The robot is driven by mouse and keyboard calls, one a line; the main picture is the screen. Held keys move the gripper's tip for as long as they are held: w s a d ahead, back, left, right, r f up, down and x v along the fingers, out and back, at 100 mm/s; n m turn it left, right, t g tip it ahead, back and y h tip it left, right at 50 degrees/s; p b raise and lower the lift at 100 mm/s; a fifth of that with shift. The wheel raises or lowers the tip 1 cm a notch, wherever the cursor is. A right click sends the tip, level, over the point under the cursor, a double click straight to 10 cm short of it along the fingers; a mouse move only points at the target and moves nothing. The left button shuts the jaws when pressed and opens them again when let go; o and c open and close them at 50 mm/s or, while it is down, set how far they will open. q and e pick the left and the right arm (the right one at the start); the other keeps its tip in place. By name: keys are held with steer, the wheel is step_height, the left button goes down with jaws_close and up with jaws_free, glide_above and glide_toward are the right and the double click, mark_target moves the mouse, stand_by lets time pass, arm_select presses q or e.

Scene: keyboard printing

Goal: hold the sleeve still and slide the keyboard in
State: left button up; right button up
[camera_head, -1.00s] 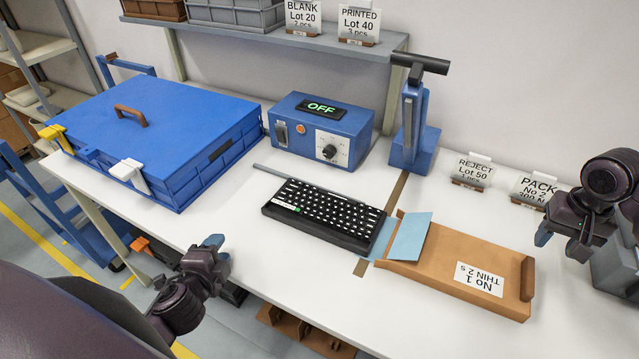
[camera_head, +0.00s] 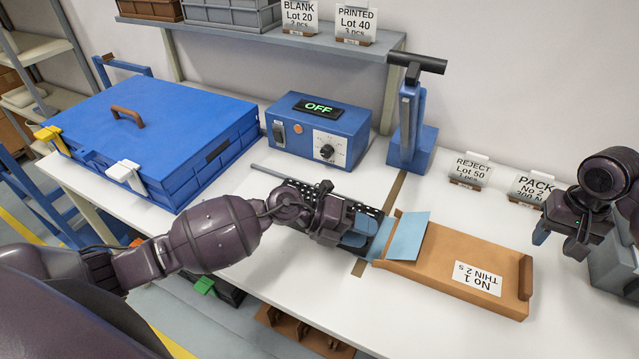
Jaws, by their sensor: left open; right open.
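The keyboard is outside the sleeve. My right gripper (camera_head: 562,240) is open and empty above the table at the right edge, apart from the sleeve.
A blue lidded case (camera_head: 150,130) stands at the left. A blue control box (camera_head: 318,135) reading OFF and a blue sealer-like stand (camera_head: 412,145) are behind the keyboard. REJECT (camera_head: 471,170) and PACK (camera_head: 533,188) signs stand at the back right. The table in front of the sleeve is clear.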

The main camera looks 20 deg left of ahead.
mark_target(529, 270)
arm_select(q)
steer(key=w+a+g+y, duration=0.1)
steer(key=y, duration=0.1)
steer(key=w+a+f+m+g+y, duration=0.1)
steer(key=a+y, duration=0.1)
steer(key=y, duration=0.1)
steer(key=w+a+m+g+y, duration=0.1)
steer(key=w+a+g+y, duration=0.1)
steer(key=shift+a+f+y, duration=0.1)
steer(key=shift+f+y, duration=0.25)
steer(key=shift+y, duration=0.05)
steer(key=w+a+r+y, duration=0.1)
steer(key=a, duration=0.1)
steer(key=w+a+r+y, duration=0.1)
steer(key=a+y, duration=0.1)
steer(key=w+a+y, duration=0.1)
steer(key=a+y, duration=0.1)
steer(key=a, duration=0.1)
steer(key=shift+w+r+n, duration=0.4)
steer(key=shift+a+r+y, duration=0.1)
steer(key=shift+a+y, duration=0.1)
steer(key=shift+y, duration=0.1)
arm_select(e)
steer(key=shift+f, duration=0.5)
step_height(529, 270, down, 10)
steer(key=shift+r, duration=0.1)
jaws_close()
